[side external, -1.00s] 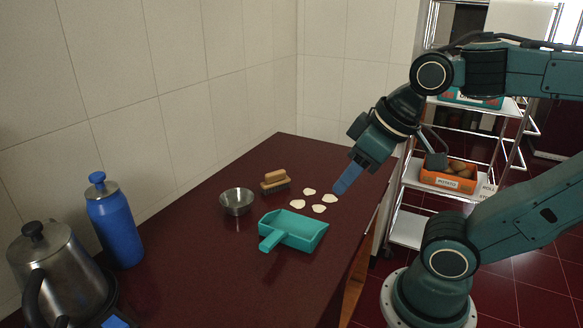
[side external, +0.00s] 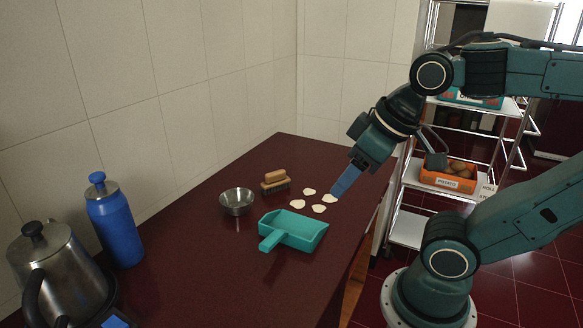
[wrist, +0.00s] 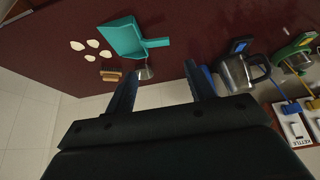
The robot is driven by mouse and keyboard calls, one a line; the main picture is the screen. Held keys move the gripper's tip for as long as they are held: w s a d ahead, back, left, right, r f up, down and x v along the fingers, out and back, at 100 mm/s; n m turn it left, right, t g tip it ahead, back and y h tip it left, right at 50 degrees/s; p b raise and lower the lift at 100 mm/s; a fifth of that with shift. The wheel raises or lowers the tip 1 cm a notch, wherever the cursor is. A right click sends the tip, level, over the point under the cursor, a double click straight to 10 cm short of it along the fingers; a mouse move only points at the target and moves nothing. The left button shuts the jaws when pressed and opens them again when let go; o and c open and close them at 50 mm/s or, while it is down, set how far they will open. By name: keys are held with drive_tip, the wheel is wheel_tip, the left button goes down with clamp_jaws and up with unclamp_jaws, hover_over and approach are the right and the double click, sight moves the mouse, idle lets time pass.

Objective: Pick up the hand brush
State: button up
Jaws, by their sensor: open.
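The hand brush (side external: 275,181) has a light brown wooden top and dark bristles. It sits on the dark red counter (side external: 210,272) near the wall, behind the metal bowl. It also shows in the wrist view (wrist: 111,75), left of the bowl. My gripper (side external: 342,188) is above the counter, to the right of the brush and apart from it, close to the white pieces in the picture. In the wrist view my gripper (wrist: 160,85) has its two dark blue fingers spread wide with nothing between them that it holds.
A metal bowl (side external: 237,201) stands just left of the brush. A teal dustpan (side external: 293,230) and several flat white pieces (side external: 310,200) lie in front. A blue bottle (side external: 114,222) and a kettle (side external: 62,275) stand at the left. A tiled wall (side external: 180,90) runs behind.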

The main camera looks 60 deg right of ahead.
drive_tip(key=w+d+r+n+g, duration=0.1)
drive_tip(key=w+d+r+n, duration=0.25)
drive_tip(key=w, duration=0.65)
drive_tip(key=n+g, duration=0.5)
drive_tip(key=n, duration=0.4)
hover_over(275, 172)
wheel_tip(275, 172, down, 14)
drive_tip(key=shift+f, duration=0.25)
drive_tip(key=shift+m, duration=0.25)
drive_tip(key=shift+f, duration=4.3)
